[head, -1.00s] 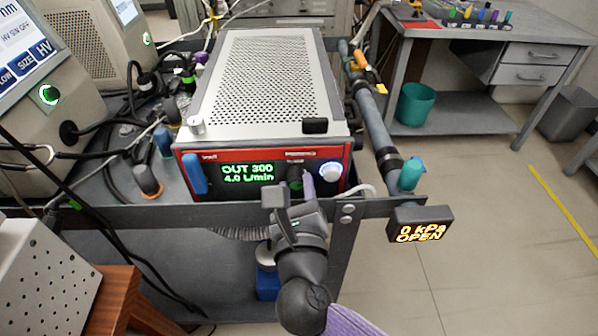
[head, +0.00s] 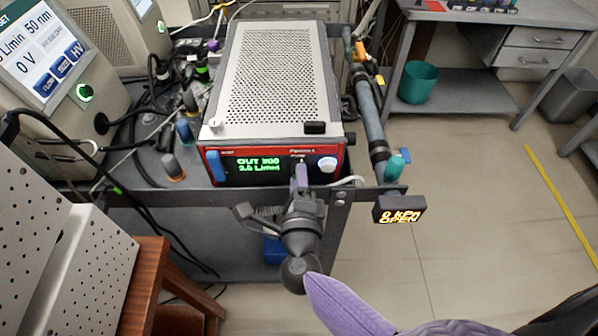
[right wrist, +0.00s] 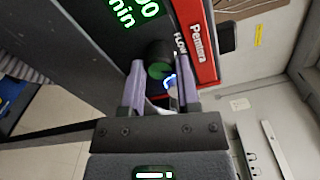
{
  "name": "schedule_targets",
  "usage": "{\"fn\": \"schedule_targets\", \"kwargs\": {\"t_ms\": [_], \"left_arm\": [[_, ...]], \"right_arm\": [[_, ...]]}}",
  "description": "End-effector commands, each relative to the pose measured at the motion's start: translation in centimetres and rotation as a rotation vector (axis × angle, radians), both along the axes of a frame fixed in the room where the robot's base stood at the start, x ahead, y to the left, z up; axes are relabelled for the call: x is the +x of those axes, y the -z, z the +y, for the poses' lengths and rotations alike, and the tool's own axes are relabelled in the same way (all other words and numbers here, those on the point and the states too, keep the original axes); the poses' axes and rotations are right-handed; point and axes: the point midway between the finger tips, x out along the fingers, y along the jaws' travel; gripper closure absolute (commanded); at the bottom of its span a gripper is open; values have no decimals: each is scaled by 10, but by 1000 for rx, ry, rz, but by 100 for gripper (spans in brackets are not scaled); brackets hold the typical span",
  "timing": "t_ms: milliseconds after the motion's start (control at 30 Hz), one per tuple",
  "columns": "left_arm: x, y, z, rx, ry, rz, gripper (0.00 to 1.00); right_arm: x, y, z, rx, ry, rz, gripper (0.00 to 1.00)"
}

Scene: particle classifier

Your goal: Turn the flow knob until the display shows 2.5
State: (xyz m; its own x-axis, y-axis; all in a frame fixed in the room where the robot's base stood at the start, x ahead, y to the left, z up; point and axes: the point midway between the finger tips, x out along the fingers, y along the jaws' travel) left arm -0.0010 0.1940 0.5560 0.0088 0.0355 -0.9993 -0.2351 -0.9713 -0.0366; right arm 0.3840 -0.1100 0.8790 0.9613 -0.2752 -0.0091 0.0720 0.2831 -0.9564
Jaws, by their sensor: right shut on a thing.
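The red-framed instrument (head: 268,90) stands on the grey cart. Its green display (head: 258,165) reads OUT 300 over a blurred flow value that looks like 2.0 L/min. The dark flow knob (right wrist: 158,58) shows in the right wrist view beside the FLOW label, with a green mark on its face. My right gripper (head: 301,176) is at the panel just right of the display and covers the knob in the head view. In the right wrist view its two purple fingers (right wrist: 160,72) are shut on the knob, one on each side. My left gripper is not in view.
A white lit dial (head: 327,164) sits just right of the knob. A blue upright part (head: 215,166) stands at the panel's left end. A small 0 kPa OPEN readout (head: 400,209) hangs at the cart's right corner. Cables and bottles crowd the cart's left.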

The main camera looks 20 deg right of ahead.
Motion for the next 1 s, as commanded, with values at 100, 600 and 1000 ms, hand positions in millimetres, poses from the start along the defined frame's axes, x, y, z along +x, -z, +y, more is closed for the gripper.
{"fn": "schedule_targets", "kwargs": {"t_ms": [100, 600, 1000], "left_arm": [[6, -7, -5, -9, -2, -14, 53], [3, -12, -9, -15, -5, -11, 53], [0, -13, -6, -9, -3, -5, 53]], "right_arm": [[0, -1, 1, -51, -3, 18, 100], [0, 1, 1, -133, -2, 41, 100], [0, 1, 1, -132, -2, 40, 32]]}}
